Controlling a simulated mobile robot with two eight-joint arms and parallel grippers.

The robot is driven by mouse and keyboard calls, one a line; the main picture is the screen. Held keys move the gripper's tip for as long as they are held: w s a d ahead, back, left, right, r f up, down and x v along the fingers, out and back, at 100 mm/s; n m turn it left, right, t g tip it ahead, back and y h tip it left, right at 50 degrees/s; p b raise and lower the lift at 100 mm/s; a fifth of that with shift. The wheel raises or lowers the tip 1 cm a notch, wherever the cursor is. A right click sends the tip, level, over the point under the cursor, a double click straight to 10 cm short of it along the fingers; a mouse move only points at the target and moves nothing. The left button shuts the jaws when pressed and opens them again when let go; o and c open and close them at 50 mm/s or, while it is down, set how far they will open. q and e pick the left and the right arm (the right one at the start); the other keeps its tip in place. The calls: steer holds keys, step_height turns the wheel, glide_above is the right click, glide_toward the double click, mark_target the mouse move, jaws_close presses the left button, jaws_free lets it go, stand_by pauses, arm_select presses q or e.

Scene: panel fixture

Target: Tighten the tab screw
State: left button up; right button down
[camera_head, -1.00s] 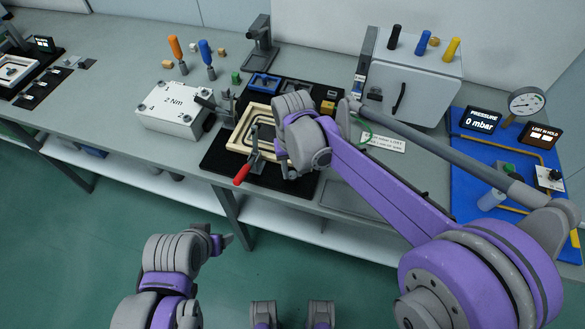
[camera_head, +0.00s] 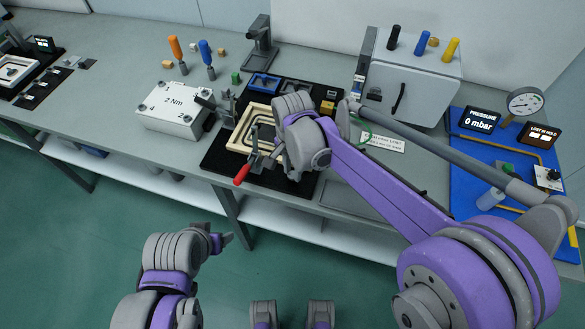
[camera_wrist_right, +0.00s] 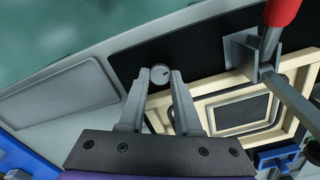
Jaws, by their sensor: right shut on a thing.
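The tab screw (camera_wrist_right: 160,73) is a small round grey head with a dark slot line, at the top middle of the right wrist view. My right gripper (camera_wrist_right: 160,82) has its two fingertips on either side of it, shut on it. In the head view the screw is hidden behind my right wrist, above the black base plate (camera_head: 216,158). A cream rectangular frame (camera_wrist_right: 226,82) lies beside the screw; it also shows in the head view (camera_head: 236,141). My left gripper (camera_head: 226,240) hangs in front of the bench, away from the fixture; its finger opening is unclear.
A clamp with a red handle (camera_head: 242,174) stands at the frame's front, close to my right gripper. A white box marked 2 Nm (camera_head: 170,100) sits to the left. Orange (camera_head: 175,49) and blue (camera_head: 205,52) screwdrivers stand behind it. A grey cabinet (camera_head: 425,85) stands at right.

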mark_target(293, 174)
steer(key=shift+m, duration=1.5)
steer(key=c, duration=0.6)
jaws_free()
steer(key=shift+r, duration=0.1)
step_height(293, 174, up, 11)
steer(key=p, duration=0.1)
steer(key=shift+f, duration=0.2)
